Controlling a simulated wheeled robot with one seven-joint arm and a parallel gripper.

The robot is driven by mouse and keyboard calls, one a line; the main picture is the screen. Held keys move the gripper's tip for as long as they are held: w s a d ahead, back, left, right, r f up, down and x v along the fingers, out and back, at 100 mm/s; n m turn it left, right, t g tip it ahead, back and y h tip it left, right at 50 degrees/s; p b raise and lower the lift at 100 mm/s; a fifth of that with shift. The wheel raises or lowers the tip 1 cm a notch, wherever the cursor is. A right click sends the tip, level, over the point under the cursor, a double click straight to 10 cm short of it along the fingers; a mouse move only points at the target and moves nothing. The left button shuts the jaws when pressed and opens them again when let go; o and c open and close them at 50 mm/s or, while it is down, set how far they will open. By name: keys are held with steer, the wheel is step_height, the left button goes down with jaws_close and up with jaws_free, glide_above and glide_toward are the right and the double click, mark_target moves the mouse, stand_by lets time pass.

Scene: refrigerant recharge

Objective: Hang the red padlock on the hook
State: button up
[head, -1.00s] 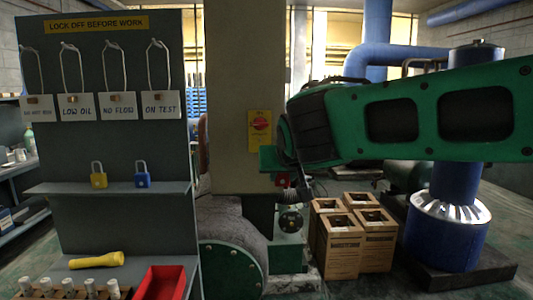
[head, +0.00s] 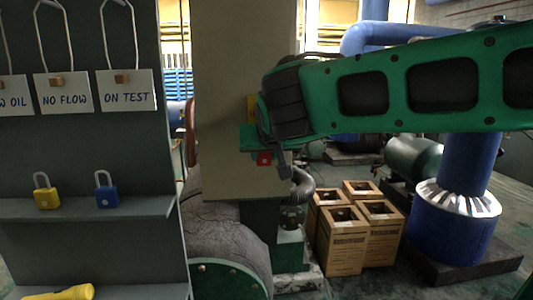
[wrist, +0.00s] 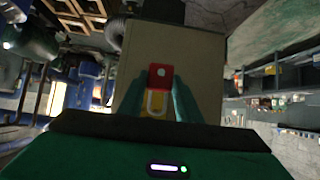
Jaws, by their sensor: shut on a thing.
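The red padlock (head: 264,159) is held in my gripper (head: 266,150), in front of the beige column (head: 225,100). In the wrist view the red padlock (wrist: 160,76) sits between the two green fingers of my gripper (wrist: 157,88), with its pale shackle toward the camera. A yellow plate (head: 251,102) on the column is mostly hidden by my arm; some yellow also shows around the shackle in the wrist view. I cannot make out the hook in either view.
A grey lockout board stands at left, with hanging tags such as ON TEST (head: 127,90). Its shelf (head: 90,209) holds a yellow padlock (head: 46,192) and a blue padlock (head: 106,190).

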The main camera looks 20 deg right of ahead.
steer(key=shift+d, duration=0.4)
steer(key=shift+w, duration=0.1)
steer(key=w+d+f, duration=0.1)
steer(key=w+d, duration=0.1)
steer(key=w, duration=0.8)
stand_by(1.2)
stand_by(0.4)
steer(key=o, duration=1)
